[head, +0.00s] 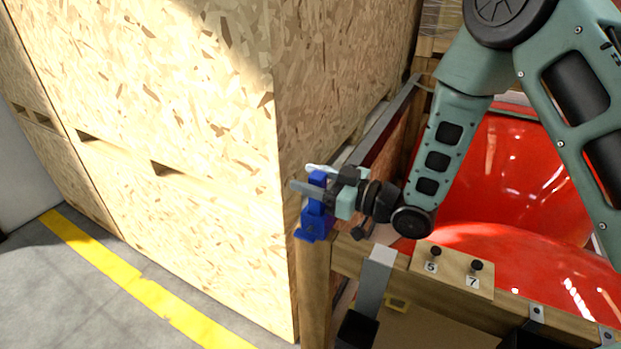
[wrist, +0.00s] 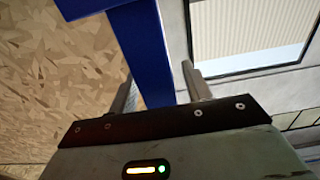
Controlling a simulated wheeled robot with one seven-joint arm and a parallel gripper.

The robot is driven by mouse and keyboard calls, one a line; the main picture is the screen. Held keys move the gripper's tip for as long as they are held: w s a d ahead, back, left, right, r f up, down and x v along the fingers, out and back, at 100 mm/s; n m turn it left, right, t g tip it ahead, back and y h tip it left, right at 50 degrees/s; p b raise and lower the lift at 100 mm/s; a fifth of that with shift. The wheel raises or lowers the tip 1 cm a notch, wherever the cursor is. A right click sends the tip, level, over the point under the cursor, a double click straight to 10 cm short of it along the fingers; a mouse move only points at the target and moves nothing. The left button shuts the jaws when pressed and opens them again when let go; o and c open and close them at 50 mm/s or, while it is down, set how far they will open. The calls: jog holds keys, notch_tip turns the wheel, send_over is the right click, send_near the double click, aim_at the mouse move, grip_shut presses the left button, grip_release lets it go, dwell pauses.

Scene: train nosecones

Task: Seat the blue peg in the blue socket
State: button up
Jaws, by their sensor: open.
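My gripper (head: 310,179) is at the left end of my arm in the head view, beside the corner of the large wooden crate. Its fingers are open on either side of the upper part of a blue piece (head: 315,218). The blue piece widens lower down, above a wooden post. In the wrist view a blue bar (wrist: 146,50) runs down between the fingers (wrist: 162,90), with a crosspiece at the top left. A gap shows between the bar and the right finger. I cannot tell where the peg ends and the socket begins.
A large wooden crate (head: 170,130) fills the left. A wooden post (head: 314,295) stands below the blue piece. A grey block (head: 376,277) stands near a black box (head: 356,331). A board (head: 452,270) has knobs labelled 5 and 7. Red glossy shells (head: 500,180) lie behind.

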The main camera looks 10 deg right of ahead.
jog(key=b+v, duration=0.3)
jog(key=v, duration=0.8)
jog(key=s+m+g+h, duration=0.1)
jog(key=s+g+h, duration=0.4)
jog(key=s, duration=0.6)
jog(key=s+r+m+g+h, duration=0.1)
jog(key=s+m+g+h, duration=0.1)
jog(key=s+g+h, duration=0.3)
jog(key=s+h, duration=0.4)
jog(key=s, duration=0.3)
jog(key=shift+a+r+m, duration=0.3)
dwell(0.5)
